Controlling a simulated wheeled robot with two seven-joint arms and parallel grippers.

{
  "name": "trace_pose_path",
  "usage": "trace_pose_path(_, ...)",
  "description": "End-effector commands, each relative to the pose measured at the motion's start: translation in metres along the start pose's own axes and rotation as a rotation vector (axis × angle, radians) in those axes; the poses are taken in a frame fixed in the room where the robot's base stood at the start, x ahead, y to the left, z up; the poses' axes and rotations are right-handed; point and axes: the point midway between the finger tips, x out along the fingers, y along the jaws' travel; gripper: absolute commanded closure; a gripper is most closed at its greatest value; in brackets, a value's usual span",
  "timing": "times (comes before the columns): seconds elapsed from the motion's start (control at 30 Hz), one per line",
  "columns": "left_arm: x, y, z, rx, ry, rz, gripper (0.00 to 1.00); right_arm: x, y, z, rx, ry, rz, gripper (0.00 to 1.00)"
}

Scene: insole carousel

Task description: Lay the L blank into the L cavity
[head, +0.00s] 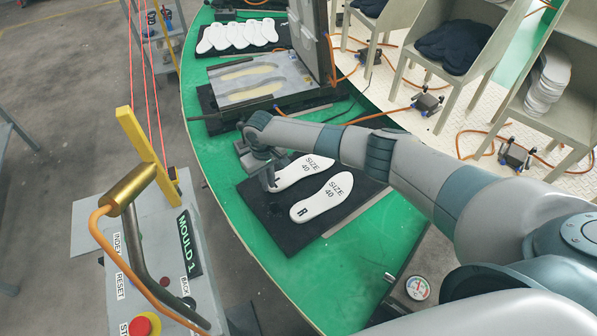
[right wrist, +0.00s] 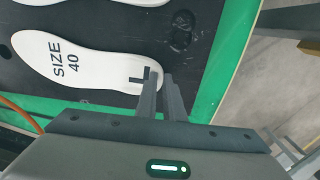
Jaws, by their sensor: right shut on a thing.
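The L blank (head: 303,170) is a white insole printed SIZE 40, lying on or just above a black mat (head: 270,226). In the right wrist view the L blank (right wrist: 95,62) shows its L mark at the heel. My right gripper (head: 269,184) points down at the heel end, and its fingers (right wrist: 160,80) are shut on the heel edge. The arm hides part of the blank in the head view. The open mould (head: 292,72) behind has two pale insole-shaped cavities; which one is L I cannot read. My left gripper is out of view.
The R blank (head: 322,198) lies beside the L blank on the mat. A raised mould lid (head: 310,40) stands at the mould's right. Several white insoles (head: 237,35) lie farther back. A control post (head: 165,250) stands at front left, off the green table (head: 245,215).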

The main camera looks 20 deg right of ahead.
Motion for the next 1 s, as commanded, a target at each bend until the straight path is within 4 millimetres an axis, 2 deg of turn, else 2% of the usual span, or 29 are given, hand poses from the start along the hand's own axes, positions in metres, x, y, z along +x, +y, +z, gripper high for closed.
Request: trace_pose_path(1.0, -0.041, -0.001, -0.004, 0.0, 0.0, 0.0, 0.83, -0.041, 0.0, 0.0, -0.001, 0.0, 0.0, 1.0)
